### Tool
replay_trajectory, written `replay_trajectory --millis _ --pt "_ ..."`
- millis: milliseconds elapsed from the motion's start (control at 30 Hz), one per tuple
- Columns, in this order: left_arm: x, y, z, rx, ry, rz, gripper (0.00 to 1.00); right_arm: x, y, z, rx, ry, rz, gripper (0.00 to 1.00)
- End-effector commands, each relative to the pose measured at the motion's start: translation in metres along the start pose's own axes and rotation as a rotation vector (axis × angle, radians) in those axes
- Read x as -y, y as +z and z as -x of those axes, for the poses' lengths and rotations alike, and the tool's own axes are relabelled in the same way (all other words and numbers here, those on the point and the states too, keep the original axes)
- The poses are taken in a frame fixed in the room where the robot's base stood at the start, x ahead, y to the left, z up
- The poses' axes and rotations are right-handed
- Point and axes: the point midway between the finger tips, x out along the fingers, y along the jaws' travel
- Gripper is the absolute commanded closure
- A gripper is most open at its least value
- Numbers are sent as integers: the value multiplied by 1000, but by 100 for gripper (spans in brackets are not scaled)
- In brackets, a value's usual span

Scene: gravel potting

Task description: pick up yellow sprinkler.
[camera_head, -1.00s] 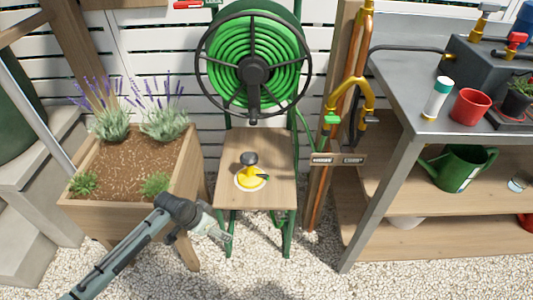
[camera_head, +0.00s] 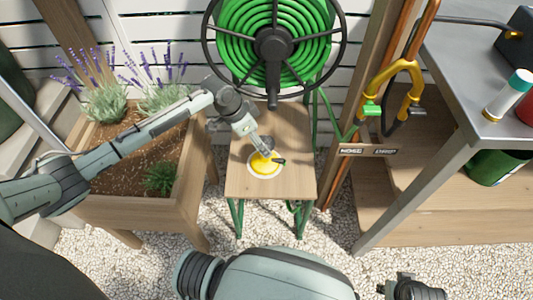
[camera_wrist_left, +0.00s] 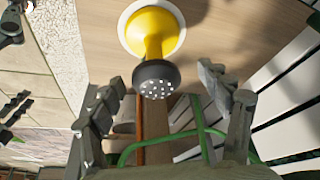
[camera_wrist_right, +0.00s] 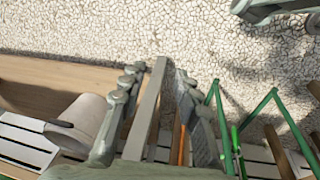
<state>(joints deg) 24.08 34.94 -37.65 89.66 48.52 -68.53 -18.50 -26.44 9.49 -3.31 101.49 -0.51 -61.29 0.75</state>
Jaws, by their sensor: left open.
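The yellow sprinkler (camera_head: 260,164) stands on a round white disc on the small wooden shelf below the hose reel. Its dark grey head is partly covered by my left gripper (camera_head: 264,146) in the head view. In the left wrist view, the sprinkler's yellow body (camera_wrist_left: 153,27) and its dark head with pale dots show. My left gripper (camera_wrist_left: 163,80) is open there, its fingers on either side of the head. My right gripper (camera_wrist_right: 160,76) is open and empty, away from the sprinkler.
The green hose reel (camera_head: 272,45) hangs just behind and above the shelf (camera_head: 292,185). A wooden planter (camera_head: 140,215) with lavender stands left. A post with a yellow pipe (camera_head: 400,70) and the metal-topped bench (camera_head: 440,110) stand right.

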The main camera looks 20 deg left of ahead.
Motion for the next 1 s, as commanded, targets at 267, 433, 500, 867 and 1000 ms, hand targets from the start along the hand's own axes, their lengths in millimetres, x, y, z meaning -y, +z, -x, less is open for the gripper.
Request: replay_trajectory --millis 267,433,500,867,1000 --pt "-7 2 -40 0 1 2 23 -1 -4 3 -8 2 1 68" --pt "-7 3 -49 -1 -1 1 23 -1 -6 6 -12 4 2 68" --pt "-6 3 -50 -1 -2 1 23 -2 -8 8 -17 4 2 68" --pt "-6 3 -49 0 -2 1 54 -2 -8 8 -16 5 2 68" --pt "-6 3 -49 0 -2 1 72 -2 -5 7 -9 5 2 68"
